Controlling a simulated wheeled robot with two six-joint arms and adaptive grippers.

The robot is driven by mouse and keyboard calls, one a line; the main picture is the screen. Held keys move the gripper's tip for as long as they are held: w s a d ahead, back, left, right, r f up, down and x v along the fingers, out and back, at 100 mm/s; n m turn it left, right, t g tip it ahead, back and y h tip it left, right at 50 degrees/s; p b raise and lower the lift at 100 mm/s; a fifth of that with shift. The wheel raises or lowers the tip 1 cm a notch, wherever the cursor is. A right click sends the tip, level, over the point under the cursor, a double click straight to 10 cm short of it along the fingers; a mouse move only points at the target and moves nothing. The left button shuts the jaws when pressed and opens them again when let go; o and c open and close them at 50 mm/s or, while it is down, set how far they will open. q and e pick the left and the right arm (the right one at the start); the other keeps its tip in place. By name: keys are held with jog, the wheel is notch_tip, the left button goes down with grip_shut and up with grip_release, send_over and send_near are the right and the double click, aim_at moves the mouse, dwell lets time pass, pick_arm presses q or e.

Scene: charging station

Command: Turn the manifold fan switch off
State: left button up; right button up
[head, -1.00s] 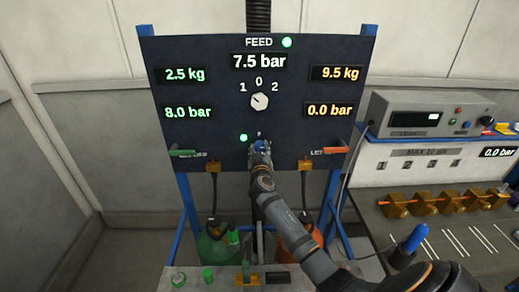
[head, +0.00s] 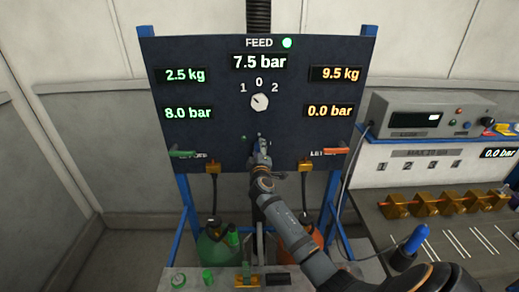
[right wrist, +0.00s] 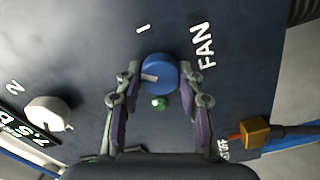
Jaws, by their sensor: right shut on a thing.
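The fan switch is a blue round knob (right wrist: 159,73) with a white pointer mark, on the dark panel (head: 210,75) beside the word FAN. In the right wrist view its pointer points left, away from FAN, and not straight at the "1" mark. My right gripper (head: 262,150) is shut on the knob, one finger on each side. In the head view the gripper and wrist hide most of the knob. The small green lamp (head: 243,138) beside the switch looks dark; it also shows in the right wrist view (right wrist: 159,103). My left gripper is out of view.
A white selector knob (head: 260,102) sits above on the panel, with a lit green FEED lamp (head: 287,42). Valves with green (head: 183,153) and orange (head: 337,151) handles flank the switch. A grey instrument (head: 420,113) stands at the right.

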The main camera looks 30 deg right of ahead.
jog(key=shift+n+p, duration=1.05)
jog(key=shift+n, duration=2.65)
jog(key=shift+f, duration=0.15)
jog(key=o, duration=1.2)
jog(key=v, duration=1.2)
jog(key=shift+a, duration=0.1)
